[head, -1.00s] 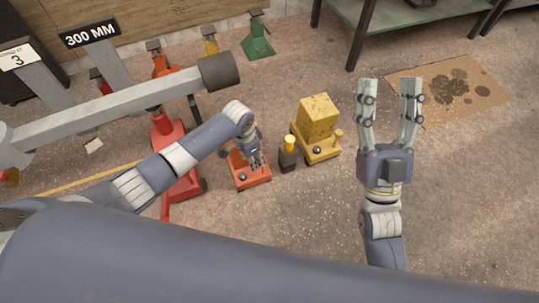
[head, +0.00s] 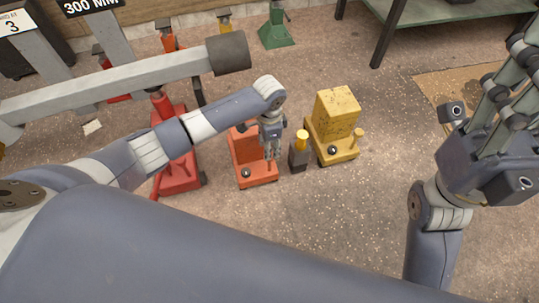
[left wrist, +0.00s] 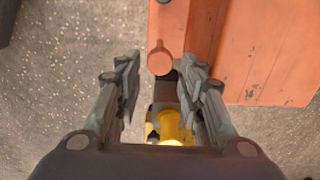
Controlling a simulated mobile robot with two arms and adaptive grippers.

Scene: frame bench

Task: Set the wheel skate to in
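Two low wheeled units stand on the floor in the head view: an orange one (head: 257,174) and a yellow one (head: 336,110) with a tall block. I cannot tell for certain which is the wheel skate. My left gripper (head: 270,155) points down at the right edge of the orange unit and hides part of it. In the left wrist view the left gripper (left wrist: 163,82) is open, with a round orange peg (left wrist: 160,58) beyond and between its fingertips. The orange body (left wrist: 260,50) lies to the right. My right gripper (head: 515,85) is raised at the right, open and empty, partly cut off.
A small dark post with a yellow cap (head: 299,158) stands between the two units. A green stand (head: 276,30) and a bench (head: 450,18) are behind. Floor in front is clear.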

